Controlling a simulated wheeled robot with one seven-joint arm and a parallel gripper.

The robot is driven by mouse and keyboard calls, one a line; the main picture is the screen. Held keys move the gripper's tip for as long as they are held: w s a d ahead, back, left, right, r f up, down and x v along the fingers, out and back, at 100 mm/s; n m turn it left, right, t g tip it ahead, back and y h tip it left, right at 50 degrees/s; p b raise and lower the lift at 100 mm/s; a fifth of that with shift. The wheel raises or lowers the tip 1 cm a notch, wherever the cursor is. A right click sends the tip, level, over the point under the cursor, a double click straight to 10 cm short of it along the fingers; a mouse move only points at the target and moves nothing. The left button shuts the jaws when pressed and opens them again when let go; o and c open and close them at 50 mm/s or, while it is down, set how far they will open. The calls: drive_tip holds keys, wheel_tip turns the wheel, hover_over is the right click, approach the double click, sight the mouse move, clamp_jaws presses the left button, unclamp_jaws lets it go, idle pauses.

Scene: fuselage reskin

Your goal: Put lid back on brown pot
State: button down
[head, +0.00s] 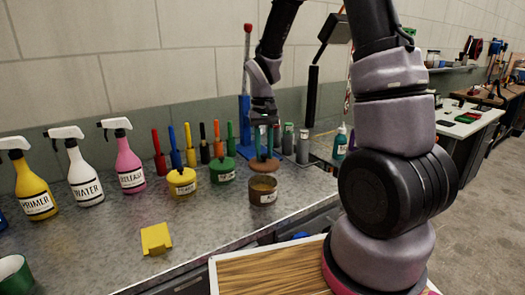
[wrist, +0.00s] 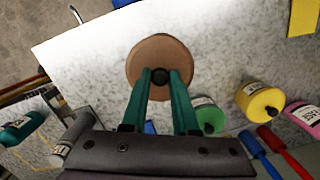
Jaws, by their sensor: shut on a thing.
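The brown pot (head: 263,191) stands on the grey bench in the head view, with its top uncovered and a pale label on its side. Its round brown lid (head: 263,166) appears just above and behind the pot's rim, apart from it. My gripper (head: 265,150) is shut on the lid's dark knob; the green fingers (wrist: 160,78) pinch it in the wrist view. The lid (wrist: 160,48) looks about level there. The brown pot does not show in the wrist view, so how well the two line up is unclear.
A green pot (head: 222,171) and a yellow pot (head: 182,182) stand left of the brown pot. Several upright tools stand behind them, and spray bottles (head: 130,165) further left. Small bottles (head: 303,147) stand right of the lid.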

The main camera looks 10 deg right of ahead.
sight(262, 161)
drive_tip(key=shift+s+a+f+n, duration=0.15)
drive_tip(key=shift+a+n, duration=0.1)
drive_tip(key=shift+n, duration=0.05)
drive_tip(key=shift+f, duration=3)
drive_tip(key=shift+f, duration=0.2)
drive_tip(key=shift+c, duration=0.6)
unclamp_jaws()
drive_tip(key=shift+r, duration=3.55)
